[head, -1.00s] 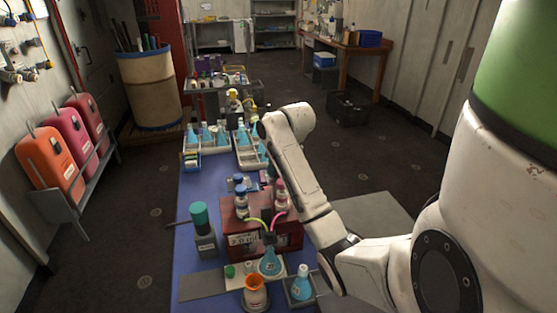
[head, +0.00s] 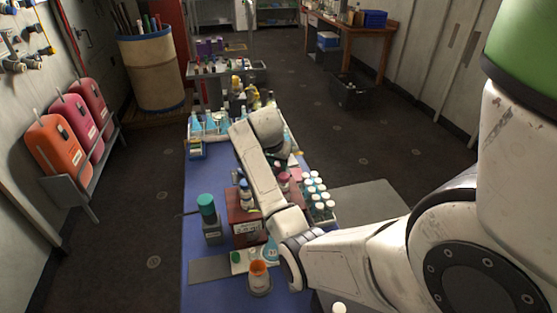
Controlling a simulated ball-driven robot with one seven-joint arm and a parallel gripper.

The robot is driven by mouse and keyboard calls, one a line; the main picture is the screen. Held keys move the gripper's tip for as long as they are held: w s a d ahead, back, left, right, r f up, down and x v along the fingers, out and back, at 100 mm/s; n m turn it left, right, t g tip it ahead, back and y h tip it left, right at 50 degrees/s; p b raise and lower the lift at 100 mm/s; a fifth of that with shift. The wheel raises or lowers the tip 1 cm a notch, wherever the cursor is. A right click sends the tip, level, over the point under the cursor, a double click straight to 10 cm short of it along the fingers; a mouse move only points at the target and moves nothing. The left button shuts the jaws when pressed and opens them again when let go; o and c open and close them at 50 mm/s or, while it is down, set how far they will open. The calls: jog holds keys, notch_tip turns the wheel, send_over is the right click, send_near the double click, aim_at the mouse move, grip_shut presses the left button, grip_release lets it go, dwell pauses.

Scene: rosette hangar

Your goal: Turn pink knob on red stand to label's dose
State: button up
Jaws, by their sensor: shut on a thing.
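The red stand (head: 239,216) is on the blue bench top, with a white label (head: 247,227) on its front; its writing is too small to read surely. A blue-topped bottle (head: 244,190) stands on it. The pink knob (head: 284,177) shows above the stand, just right of my forearm. My gripper (head: 284,161) reaches down from my wrist at that pink knob and is shut on it, though its fingers are mostly hidden. My forearm covers the stand's right side, and the knob's pointer or scale cannot be made out.
A rack of white-capped vials (head: 318,199) stands close to the right. A teal-capped bottle (head: 206,218) is left of the stand. Blue flasks (head: 211,124) fill trays behind.

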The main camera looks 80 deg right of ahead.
jog(key=m, duration=0.1)
jog(key=m+g+b, duration=0.1)
jog(key=m, duration=0.3)
jog(key=shift+w+d+g+y, duration=0.1)
jog(key=shift+w+g+y, duration=0.2)
jog(key=shift+g+y, duration=0.1)
jog(key=shift+d+m+g+y+b, duration=0.1)
jog(key=shift+m+g+y+b, duration=0.25)
jog(key=shift+m+b, duration=0.85)
jog(key=shift+r+m+p, duration=0.1)
jog(key=shift+m+p, duration=0.2)
jog(key=shift+m, duration=0.2)
jog(key=o, duration=1)
jog(key=shift+o, duration=0.2)
jog(key=b+v, duration=0.1)
jog(key=v, duration=0.9)
jog(key=shift+w+r, duration=0.25)
jog(key=shift+r, duration=0.05)
jog(key=shift+a, duration=0.2)
